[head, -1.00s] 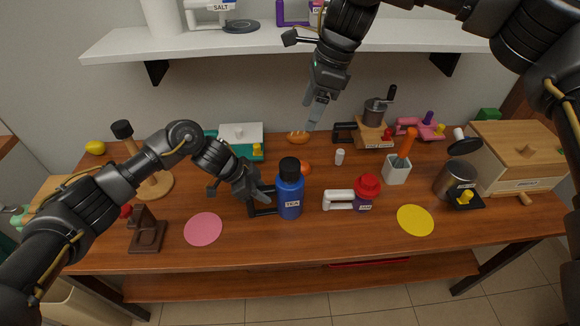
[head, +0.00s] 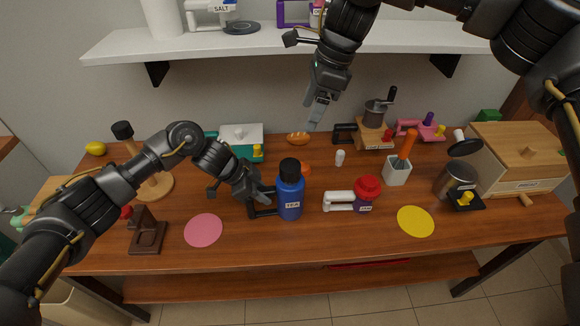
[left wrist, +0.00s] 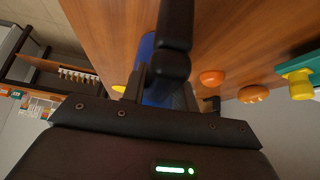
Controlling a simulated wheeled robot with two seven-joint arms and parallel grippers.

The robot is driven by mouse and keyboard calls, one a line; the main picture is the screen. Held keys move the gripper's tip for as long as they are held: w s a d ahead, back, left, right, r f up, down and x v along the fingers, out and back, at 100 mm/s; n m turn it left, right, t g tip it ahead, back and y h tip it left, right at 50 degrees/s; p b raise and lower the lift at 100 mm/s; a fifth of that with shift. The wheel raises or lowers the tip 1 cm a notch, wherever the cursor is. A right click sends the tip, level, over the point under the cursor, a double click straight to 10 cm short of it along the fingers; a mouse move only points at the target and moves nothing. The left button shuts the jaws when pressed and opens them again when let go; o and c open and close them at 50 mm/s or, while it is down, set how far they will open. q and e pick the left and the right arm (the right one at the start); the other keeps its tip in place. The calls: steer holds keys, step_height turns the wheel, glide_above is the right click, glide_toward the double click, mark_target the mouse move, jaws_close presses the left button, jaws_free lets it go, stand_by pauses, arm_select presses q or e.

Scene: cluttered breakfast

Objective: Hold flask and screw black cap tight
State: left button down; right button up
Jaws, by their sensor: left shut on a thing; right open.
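The blue flask (head: 290,198) with a "TEA" label stands upright on the table. Its black cap (head: 290,168) sits on top; whether it is tight cannot be told. In the left wrist view the blue flask (left wrist: 147,48) shows partly behind the black handle (left wrist: 172,50). My right gripper (head: 317,108) is open and empty, in the air above the back of the table, higher than and to the right of the cap.
A red-lidded jar with a white handle (head: 366,190) stands right of the flask. An orange fruit (head: 305,168) lies close behind it. A pink disc (head: 203,230) and a yellow disc (head: 415,221) lie at the front. The shelf (head: 400,38) overhangs the back.

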stand_by(0.4)
arm_select(q)
steer(key=c, duration=1)
jaws_free()
steer(key=shift+v, duration=3.8)
steer(key=v, duration=1.2)
steer(key=shift+f, duration=0.1)
